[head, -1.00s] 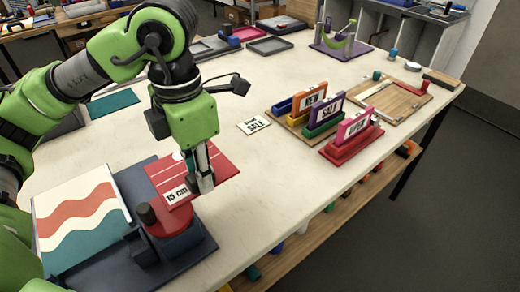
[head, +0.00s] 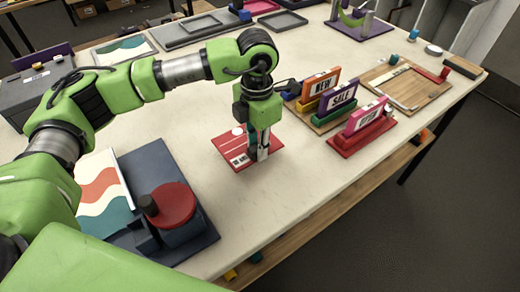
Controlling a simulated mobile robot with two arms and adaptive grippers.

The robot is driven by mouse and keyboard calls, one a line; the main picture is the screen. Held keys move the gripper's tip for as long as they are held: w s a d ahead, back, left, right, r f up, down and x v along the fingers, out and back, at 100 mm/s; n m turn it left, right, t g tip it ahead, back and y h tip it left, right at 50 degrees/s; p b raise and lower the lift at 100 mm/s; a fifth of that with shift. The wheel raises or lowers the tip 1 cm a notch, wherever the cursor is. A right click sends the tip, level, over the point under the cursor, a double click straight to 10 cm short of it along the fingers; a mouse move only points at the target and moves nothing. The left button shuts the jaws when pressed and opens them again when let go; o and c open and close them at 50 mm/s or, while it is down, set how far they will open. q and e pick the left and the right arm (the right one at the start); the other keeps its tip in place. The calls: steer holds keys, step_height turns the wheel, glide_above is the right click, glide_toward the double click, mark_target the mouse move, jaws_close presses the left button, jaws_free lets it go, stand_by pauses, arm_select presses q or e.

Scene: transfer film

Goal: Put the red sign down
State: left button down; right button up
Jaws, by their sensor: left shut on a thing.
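The red sign (head: 231,147) is a flat red panel with thin white lines, a white dot and a white label along its near edge. It is over the middle of the pale table (head: 300,190), lying about level. My left gripper (head: 258,155) points down and is shut on the sign's right part, its fingers covering some of the panel and label. The sign is low over the tabletop. I cannot tell whether it touches it. My right gripper is not in view.
A dark press with a round red top (head: 174,204) stands at front left beside a wavy-striped print (head: 102,190). Orange NEW (head: 321,86), purple SALE (head: 342,97) and pink (head: 367,115) signs stand in holders to the right. Bare table lies in front of the red sign.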

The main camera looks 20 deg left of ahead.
arm_select(q)
steer(key=shift+w+d+f, duration=0.1)
steer(key=shift+w+f, duration=0.1)
steer(key=f+p, duration=0.2)
steer(key=f, duration=0.1)
steer(key=shift+w+d, duration=0.1)
steer(key=shift+w, duration=0.2)
steer(key=shift+f, duration=0.6)
steer(key=c, duration=1.8)
jaws_free()
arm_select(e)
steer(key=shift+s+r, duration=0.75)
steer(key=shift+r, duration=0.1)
